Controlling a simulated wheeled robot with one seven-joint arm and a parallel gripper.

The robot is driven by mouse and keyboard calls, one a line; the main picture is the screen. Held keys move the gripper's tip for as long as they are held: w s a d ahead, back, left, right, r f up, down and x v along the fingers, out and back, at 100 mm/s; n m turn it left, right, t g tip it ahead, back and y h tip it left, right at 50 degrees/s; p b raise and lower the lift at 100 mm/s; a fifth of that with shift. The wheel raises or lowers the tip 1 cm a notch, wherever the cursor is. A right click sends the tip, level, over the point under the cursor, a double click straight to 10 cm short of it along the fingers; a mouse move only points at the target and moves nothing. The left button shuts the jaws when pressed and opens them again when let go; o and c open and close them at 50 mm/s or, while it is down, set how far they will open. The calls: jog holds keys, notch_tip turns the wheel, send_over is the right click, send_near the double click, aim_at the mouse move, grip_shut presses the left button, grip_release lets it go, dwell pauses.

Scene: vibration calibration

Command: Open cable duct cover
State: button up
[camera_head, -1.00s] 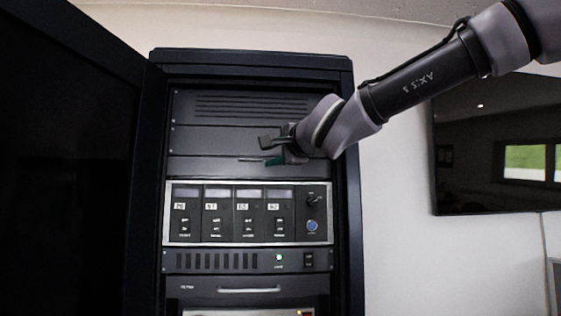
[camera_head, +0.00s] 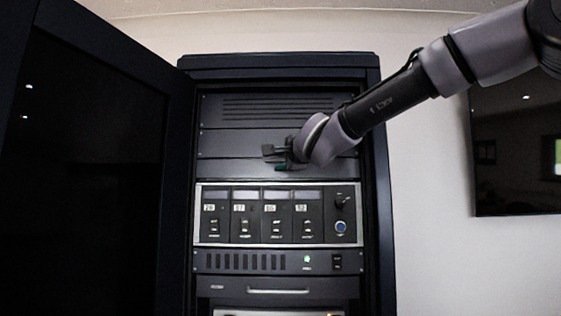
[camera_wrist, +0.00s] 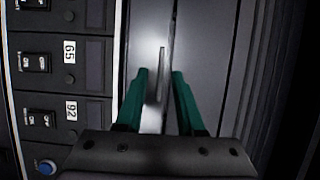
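The cable duct cover (camera_head: 225,168) appears to be the plain dark panel just above the white-framed control module. It is closed flat in the rack. In the wrist view the cover (camera_wrist: 149,25) carries a thin upright bar-like handle (camera_wrist: 161,62). My gripper (camera_head: 275,158) is in front of this panel in the head view and hides the handle there. In the wrist view my gripper (camera_wrist: 160,75) is open, with its green fingers apart on either side of the handle. Nothing is held. I cannot tell how deep the fingers reach around it.
The control module (camera_head: 278,240) with switches and a blue button sits directly below the cover. A slotted panel (camera_head: 270,107) is above. The open cabinet door (camera_head: 90,170) stands at left. The cabinet's right frame (camera_head: 378,200) is beside my arm. A wall screen (camera_head: 515,150) hangs at right.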

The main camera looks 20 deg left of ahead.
jog(key=shift+w+a, duration=0.1)
grip_shut()
